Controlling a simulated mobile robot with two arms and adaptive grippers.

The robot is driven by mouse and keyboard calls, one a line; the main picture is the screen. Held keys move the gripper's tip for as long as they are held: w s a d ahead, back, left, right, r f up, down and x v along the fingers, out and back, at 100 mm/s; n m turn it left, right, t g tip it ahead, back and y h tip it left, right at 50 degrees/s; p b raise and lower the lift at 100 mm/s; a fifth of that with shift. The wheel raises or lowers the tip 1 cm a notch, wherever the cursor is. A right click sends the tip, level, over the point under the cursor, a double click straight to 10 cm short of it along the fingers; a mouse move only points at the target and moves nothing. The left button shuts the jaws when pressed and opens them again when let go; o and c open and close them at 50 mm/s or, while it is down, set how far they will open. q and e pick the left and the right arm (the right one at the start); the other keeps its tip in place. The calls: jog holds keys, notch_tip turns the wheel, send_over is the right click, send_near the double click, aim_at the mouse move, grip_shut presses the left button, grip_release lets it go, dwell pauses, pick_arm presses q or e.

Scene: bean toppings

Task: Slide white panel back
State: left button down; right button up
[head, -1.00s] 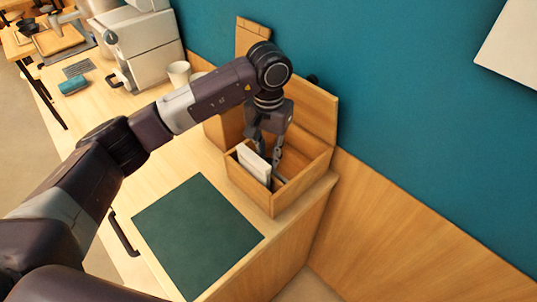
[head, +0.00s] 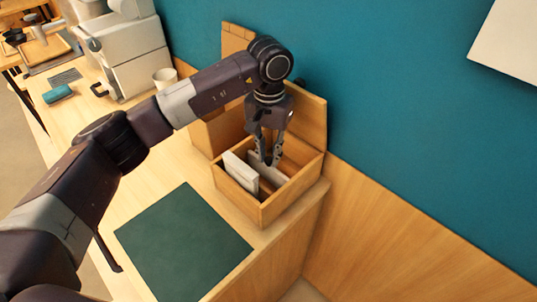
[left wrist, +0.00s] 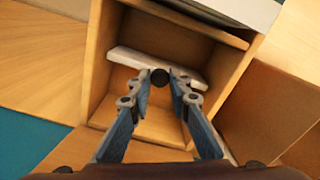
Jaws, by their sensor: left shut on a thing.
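An open wooden box (head: 238,196) stands on the counter by the wall. A white panel (head: 240,171) stands tilted in its left part. A second, pale panel (head: 270,174) sits to the right of it, with a gap between them. My left gripper (head: 268,162) reaches down into the box from above, its fingertips at the top of the pale panel. It is shut on that panel. In the left wrist view the fingertips (left wrist: 160,78) meet at a white panel (left wrist: 127,57) lying across the box; part of it is hidden by the fingers. My right gripper is out of view.
A dark green mat (head: 185,245) lies on the counter in front of the box. A white cup (head: 165,78), a coffee machine (head: 125,52) and a blue roll (head: 57,93) stand further left. The teal wall (head: 400,100) is close behind the box.

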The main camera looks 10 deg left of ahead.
pick_arm(q)
jog(key=c, duration=2.1)
grip_release()
jog(key=shift+r, duration=0.1)
jog(key=shift+w+d, duration=0.1)
notch_tip(320, 180, up, 12)
jog(key=shift+f, duration=0.1)
jog(key=shift+o, duration=0.7)
